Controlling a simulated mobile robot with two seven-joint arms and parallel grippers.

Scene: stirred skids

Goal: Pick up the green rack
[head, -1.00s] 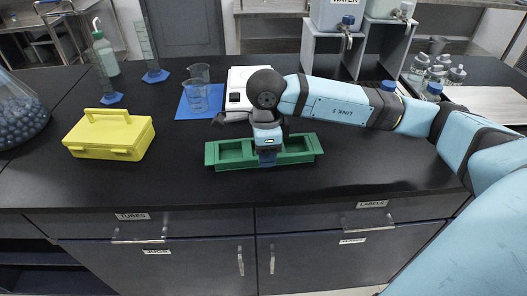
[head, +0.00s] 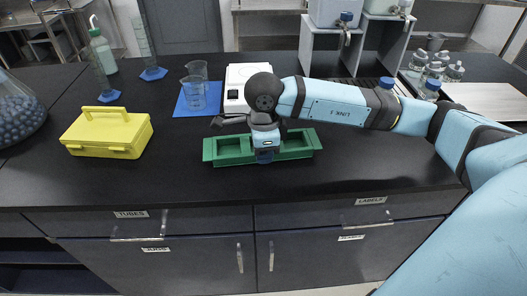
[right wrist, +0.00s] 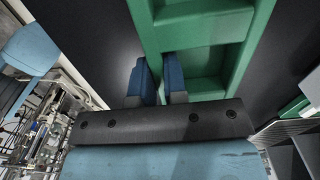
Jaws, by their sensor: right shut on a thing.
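The green rack (head: 233,151) is a long open tray with compartments, on or just above the black counter in the middle of the head view. My right gripper (head: 264,155) comes down over its middle and is shut on it. In the right wrist view the gripper's blue fingers (right wrist: 160,82) straddle a wall of the green rack (right wrist: 205,32), with one finger outside and one inside a compartment. The gripper hides the middle of the rack in the head view. I cannot tell whether the rack's underside touches the counter. My left gripper is out of view.
A yellow case (head: 106,135) stands left of the rack. Beakers (head: 195,92) stand on a blue mat (head: 180,107) behind it, beside a white device (head: 236,88). Bottles (head: 437,70) stand at the back right. The counter (head: 375,180) right of the rack is clear.

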